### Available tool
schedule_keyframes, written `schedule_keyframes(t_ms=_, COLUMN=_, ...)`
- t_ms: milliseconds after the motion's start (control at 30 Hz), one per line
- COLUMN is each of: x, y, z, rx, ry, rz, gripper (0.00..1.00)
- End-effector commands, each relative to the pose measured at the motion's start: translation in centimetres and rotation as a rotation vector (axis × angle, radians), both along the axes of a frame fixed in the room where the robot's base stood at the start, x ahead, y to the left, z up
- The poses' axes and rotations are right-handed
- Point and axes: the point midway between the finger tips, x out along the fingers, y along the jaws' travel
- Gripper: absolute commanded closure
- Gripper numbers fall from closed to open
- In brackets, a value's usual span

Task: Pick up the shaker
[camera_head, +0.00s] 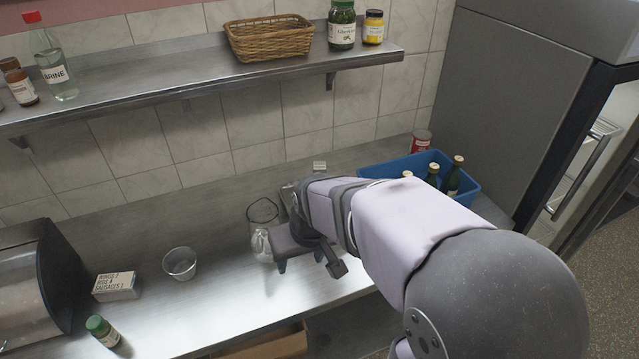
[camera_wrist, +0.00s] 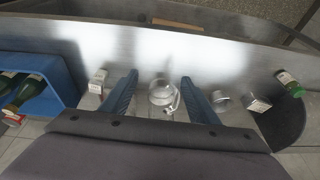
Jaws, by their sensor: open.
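A small jar with a green cap and pale label, which looks like a shaker (camera_head: 103,331), stands at the front left of the steel counter. It also shows at the right of the wrist view (camera_wrist: 290,84). My gripper (camera_head: 308,264) is over the counter, well to the right of it, pointing down, open and empty. In the wrist view the two blue fingers (camera_wrist: 159,77) are spread, with a clear glass jar with a wire clasp (camera_wrist: 162,96) seen between them. That jar (camera_head: 262,245) shows beside my gripper, partly hidden.
A clear cup (camera_head: 180,263) and a white box (camera_head: 115,286) stand between my gripper and the green-capped jar. A dark rounded bin (camera_head: 48,268) is at left. A blue crate (camera_head: 471,190) of bottles is at right. A shelf (camera_head: 190,80) runs above.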

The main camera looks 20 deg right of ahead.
Motion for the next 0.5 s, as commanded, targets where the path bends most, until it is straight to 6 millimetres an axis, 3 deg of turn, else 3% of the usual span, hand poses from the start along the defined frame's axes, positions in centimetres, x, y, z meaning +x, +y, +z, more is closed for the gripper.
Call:
schedule_keyframes(t_ms=33, x=2.3, y=-0.3, z=-1.4, rx=0.003, ry=-0.060, rz=-0.011, gripper=0.45)
schedule_keyframes(t_ms=200, x=11.8, y=-2.3, z=-2.6, rx=-0.006, ry=-0.333, rz=-0.061, gripper=0.45)
schedule_keyframes(t_ms=400, x=22.7, y=-7.2, z=-1.9, rx=-0.075, ry=-0.718, rz=-0.159, gripper=0.45)
schedule_keyframes(t_ms=500, x=26.2, y=-10.1, z=-0.9, rx=-0.130, ry=-0.890, rz=-0.214, gripper=0.45)
